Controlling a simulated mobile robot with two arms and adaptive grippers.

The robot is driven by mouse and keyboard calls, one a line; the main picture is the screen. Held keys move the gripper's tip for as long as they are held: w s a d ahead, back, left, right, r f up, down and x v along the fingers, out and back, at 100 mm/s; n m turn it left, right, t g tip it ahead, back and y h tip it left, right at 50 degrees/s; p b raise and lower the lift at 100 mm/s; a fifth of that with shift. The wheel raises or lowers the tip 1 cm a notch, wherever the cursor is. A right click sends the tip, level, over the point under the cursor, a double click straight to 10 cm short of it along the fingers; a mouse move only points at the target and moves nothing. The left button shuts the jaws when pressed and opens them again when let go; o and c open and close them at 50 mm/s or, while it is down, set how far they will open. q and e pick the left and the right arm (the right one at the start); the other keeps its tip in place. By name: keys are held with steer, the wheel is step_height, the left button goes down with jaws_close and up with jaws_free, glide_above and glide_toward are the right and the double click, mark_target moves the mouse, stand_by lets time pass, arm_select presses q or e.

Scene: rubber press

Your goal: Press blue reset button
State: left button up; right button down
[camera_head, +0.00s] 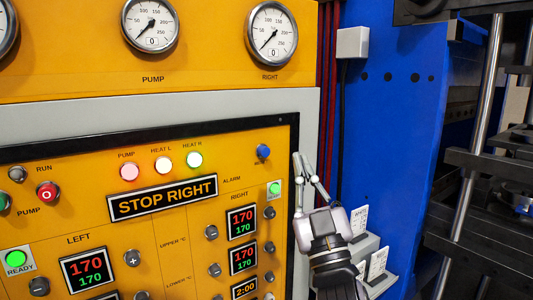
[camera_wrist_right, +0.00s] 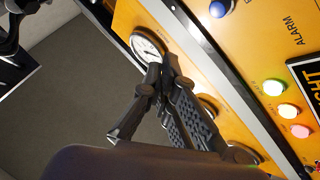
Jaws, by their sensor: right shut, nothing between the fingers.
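The blue button (camera_head: 263,152) sits at the upper right of the yellow control panel (camera_head: 110,235), above the word ALARM. It also shows at the top edge of the right wrist view (camera_wrist_right: 220,9). My right gripper (camera_head: 299,157) is shut and empty, with its fingertips pointing up, just right of the button in the head view. In the right wrist view its fingers (camera_wrist_right: 167,66) come together in front of a gauge, apart from the button in the picture. The distance of the fingertips from the panel is hard to tell. My left gripper is not in view.
A red button (camera_head: 47,192) is at the far left. Gauges (camera_head: 271,33) sit above. A raised grey frame (camera_head: 305,125) borders the panel, with a blue press column (camera_head: 395,130) to the right.

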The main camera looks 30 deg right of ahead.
mark_target(264, 151)
steer(key=w+b, duration=0.1)
steer(key=w, duration=0.7)
steer(key=shift+a, duration=0.35)
steer(key=shift+w, duration=0.15)
stand_by(1.0)
steer(key=shift+w, duration=0.3)
steer(key=shift+w+a+b, duration=0.1)
steer(key=shift+w+b, duration=0.25)
steer(key=shift+w, duration=0.5)
stand_by(1.0)
stand_by(0.3)
steer(key=shift+s, duration=1.25)
steer(key=shift+f, duration=0.1)
